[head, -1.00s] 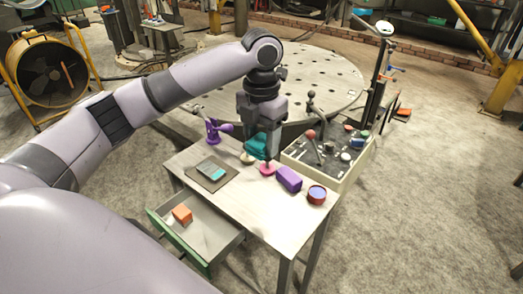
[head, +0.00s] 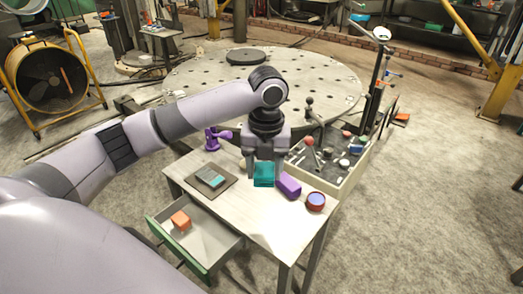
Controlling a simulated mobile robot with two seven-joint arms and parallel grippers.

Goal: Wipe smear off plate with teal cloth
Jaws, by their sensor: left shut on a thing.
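My left gripper (head: 264,170) is shut on the teal cloth (head: 264,180) and holds it at the middle of the small table (head: 240,208), left of a purple block. I cannot tell whether the cloth touches the tabletop. The round pink-red piece seen there earlier is hidden behind the cloth and gripper. No smear can be made out clearly. My right gripper is not in view.
The purple block (head: 289,186) and a red-rimmed blue round tin (head: 316,201) stand to the right. A purple clamp-like thing (head: 212,138) is at the back left. A lever box (head: 325,185) stands behind right. The open drawer (head: 215,257) holds an orange block (head: 180,219).

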